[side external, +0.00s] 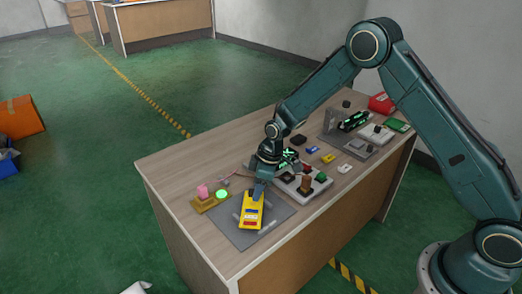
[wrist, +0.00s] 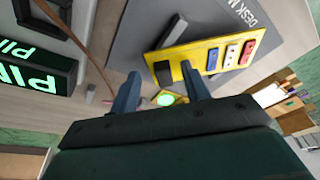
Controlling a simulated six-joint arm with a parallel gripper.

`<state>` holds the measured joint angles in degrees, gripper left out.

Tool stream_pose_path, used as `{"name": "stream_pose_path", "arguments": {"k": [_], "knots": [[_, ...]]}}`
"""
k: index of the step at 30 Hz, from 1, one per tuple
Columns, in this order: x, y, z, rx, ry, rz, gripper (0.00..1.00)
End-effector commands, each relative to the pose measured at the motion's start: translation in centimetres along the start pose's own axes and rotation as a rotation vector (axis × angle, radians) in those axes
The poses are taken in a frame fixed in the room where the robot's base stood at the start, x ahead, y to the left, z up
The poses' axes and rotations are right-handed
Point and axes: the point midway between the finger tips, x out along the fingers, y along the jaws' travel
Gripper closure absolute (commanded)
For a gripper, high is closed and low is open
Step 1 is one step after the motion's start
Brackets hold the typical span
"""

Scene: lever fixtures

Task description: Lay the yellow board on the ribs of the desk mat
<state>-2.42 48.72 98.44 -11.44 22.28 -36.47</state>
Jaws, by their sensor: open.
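The yellow board (side external: 251,211), with blue, red and white switches and a black block at one end, is over the grey desk mat (side external: 222,219). It also shows in the wrist view (wrist: 204,50). Light grey ribs (side external: 267,226) show beside the board; one rib (wrist: 173,32) sticks out past its edge in the wrist view. The board looks low and roughly flat, but I cannot tell if it touches the ribs. My gripper (wrist: 160,88) is open at the black-block end, its right finger overlapping the board in the picture. The ribs beneath the board are hidden.
A yellow base with a pink piece (side external: 203,191) and a glowing green button (side external: 221,195) stands left of the mat. A grey box with a joystick (side external: 305,185) stands to the right. Green lit signs (wrist: 42,70) are near my gripper. The table's front left is clear.

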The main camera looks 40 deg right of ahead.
Motion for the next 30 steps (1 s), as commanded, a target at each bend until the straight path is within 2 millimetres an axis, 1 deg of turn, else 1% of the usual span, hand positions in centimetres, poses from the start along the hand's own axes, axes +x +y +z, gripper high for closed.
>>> {"name": "stream_pose_path", "arguments": {"k": [5, 8, 18, 24, 27, 30], "knots": [[-1.3, 0.1, -0.1, 0.0, 0.003, 0.002, 0.53], [-2.5, 0.1, -0.1, 0.001, 0.002, 0.002, 0.53], [-7.5, 0.1, -0.1, 0.0, 0.003, 0.002, 0.53], [-10.2, 0.1, 0.0, 0.001, 0.002, 0.002, 0.53], [-11.1, 0.1, 0.0, 0.001, 0.001, 0.001, 0.53], [-11.6, 0.0, 0.0, 0.001, 0.001, 0.001, 0.53]]}}
